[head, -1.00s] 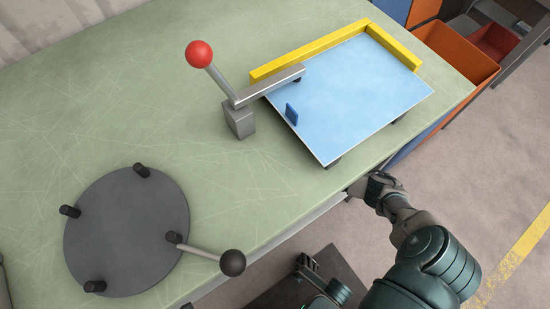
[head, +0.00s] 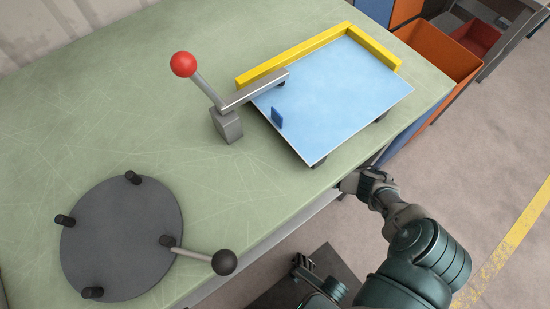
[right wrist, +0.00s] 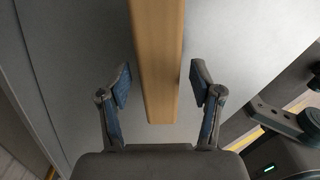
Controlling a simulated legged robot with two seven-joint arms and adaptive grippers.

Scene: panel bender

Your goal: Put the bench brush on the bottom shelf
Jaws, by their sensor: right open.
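In the right wrist view a long light-brown wooden bar (right wrist: 158,60), which looks like the handle of the bench brush, lies over a flat grey surface (right wrist: 80,50). No bristles show, and its far end runs out of the picture. My right gripper (right wrist: 160,86) is open, with one finger on each side of the bar's near end and a visible gap on both sides. In the head view my right gripper (head: 352,183) is at the bench's front edge, partly hidden by it, and the brush is out of sight. My left gripper does not show.
The green bench top (head: 110,130) carries a blue sheet (head: 340,95) against yellow stops (head: 300,58), a red-knobbed lever (head: 183,64) and a dark round plate (head: 120,235). Orange bins (head: 440,52) stand at the bench's far end. The floor at right is clear.

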